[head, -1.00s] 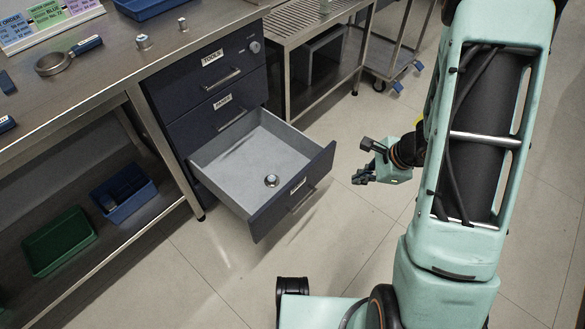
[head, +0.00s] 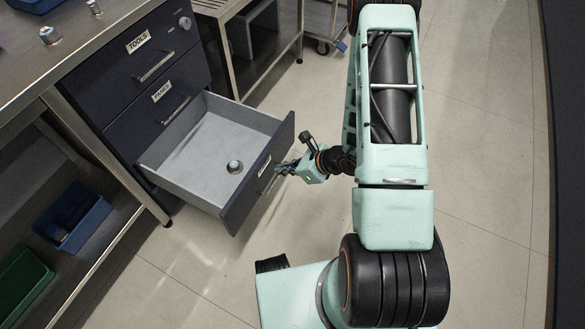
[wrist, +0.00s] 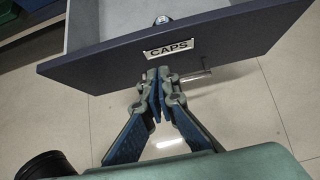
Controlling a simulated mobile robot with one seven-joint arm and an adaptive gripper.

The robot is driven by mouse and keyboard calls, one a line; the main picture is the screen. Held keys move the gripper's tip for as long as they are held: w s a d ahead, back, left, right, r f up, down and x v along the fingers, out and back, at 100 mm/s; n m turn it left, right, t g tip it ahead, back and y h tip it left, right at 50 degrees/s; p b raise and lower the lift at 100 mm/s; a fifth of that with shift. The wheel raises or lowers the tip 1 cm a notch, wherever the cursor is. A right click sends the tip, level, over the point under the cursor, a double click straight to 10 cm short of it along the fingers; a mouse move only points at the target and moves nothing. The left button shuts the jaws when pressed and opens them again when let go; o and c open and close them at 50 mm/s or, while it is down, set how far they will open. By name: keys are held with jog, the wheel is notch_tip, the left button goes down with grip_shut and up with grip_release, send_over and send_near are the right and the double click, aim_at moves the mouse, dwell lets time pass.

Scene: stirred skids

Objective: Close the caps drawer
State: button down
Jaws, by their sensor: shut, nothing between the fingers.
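The caps drawer (head: 262,178) stands pulled well out from the dark blue cabinet, below the other two drawers. In the wrist view its front panel (wrist: 240,32) shows a white CAPS label (wrist: 169,50) and a bar handle (wrist: 192,76). A small silver cap (head: 234,166) sits inside on the grey drawer floor. My gripper (head: 286,170) is in front of the drawer's face, close to the handle. In the wrist view my gripper (wrist: 158,78) has its fingers together and empty, just below the label. I cannot tell whether the fingertips touch the panel or handle.
The tools drawer (head: 150,52) and the drawer below it (head: 170,100) are shut. A steel bench (head: 85,60) is at the left, with blue (head: 72,215) and green (head: 22,285) bins on its lower shelf. Open floor lies right of the drawer.

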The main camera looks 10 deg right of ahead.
aim_at(261, 165)
jog(key=w+a, duration=0.1)
jog(key=a, duration=0.1)
jog(key=w+a+f, duration=0.1)
jog(key=w, duration=0.1)
jog(key=shift+a+f+b, duration=0.15)
jog(key=shift+a+b, duration=0.2)
jog(key=shift+w+a, duration=0.15)
jog(key=shift+a, duration=0.05)
jog(key=shift+w, duration=0.1)
